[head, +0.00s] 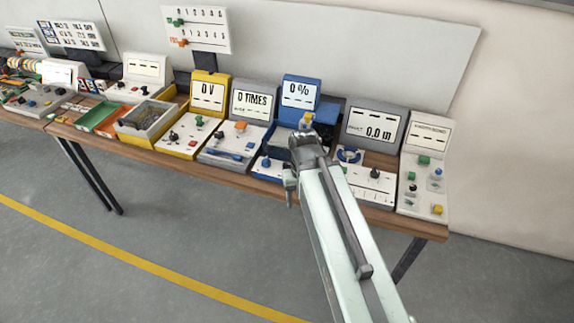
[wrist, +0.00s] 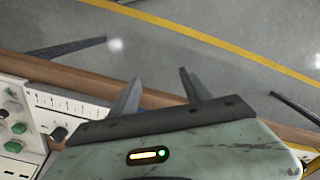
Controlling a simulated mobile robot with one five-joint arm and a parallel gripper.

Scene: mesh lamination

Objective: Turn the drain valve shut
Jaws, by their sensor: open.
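My gripper (head: 290,196) hangs at the end of my pale green arm, in front of the blue device (head: 297,95) in the head view. In the wrist view my gripper (wrist: 160,76) has its two dark fingers spread, with nothing between them; they point past the table's front edge towards the floor. I cannot tell which part is the drain valve. A blue knob (head: 266,162) is on the blue device's panel, left of my gripper. My arm hides part of these panels.
A long wooden table (head: 425,229) carries a row of devices. A yellow one (head: 208,92) and a grey one reading 0 TIMES (head: 252,105) stand left of the blue device. A white panel with coloured knobs (head: 426,165) stands far right. The floor in front is clear.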

